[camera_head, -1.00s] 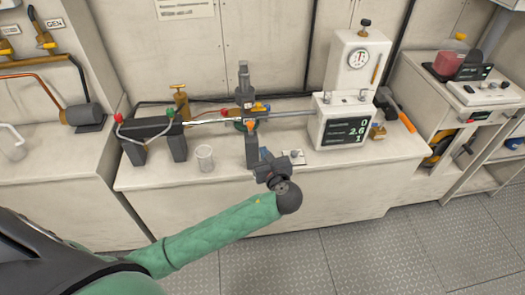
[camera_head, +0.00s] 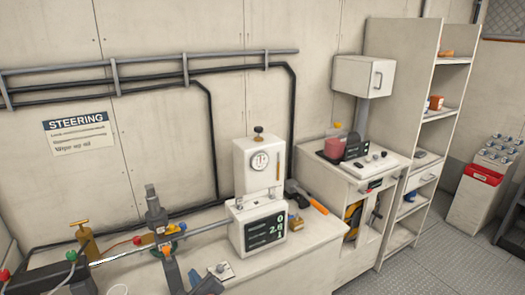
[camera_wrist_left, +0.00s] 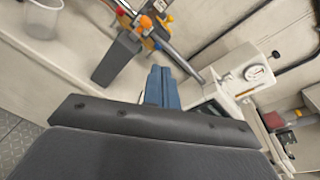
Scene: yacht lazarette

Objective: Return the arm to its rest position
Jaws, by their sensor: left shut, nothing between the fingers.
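My left gripper (camera_head: 193,275) shows at the bottom edge of the head view, in front of the bench rig; most of the arm is below the frame. In the left wrist view its two blue-grey fingers (camera_wrist_left: 161,88) lie together, shut with nothing between them. The fingers point toward the bench, near the rig's dark upright clamp (camera_wrist_left: 118,60). I cannot tell the exact gap between them. My right gripper is in neither view.
The bench holds a white gauge box (camera_head: 258,225) with a display, a dark clamp post (camera_head: 156,212), a metal rod, a brass valve (camera_head: 86,240) and a clear cup (camera_wrist_left: 42,15). A shelf unit (camera_head: 408,120) stands right. Floor (camera_head: 405,275) is clear at lower right.

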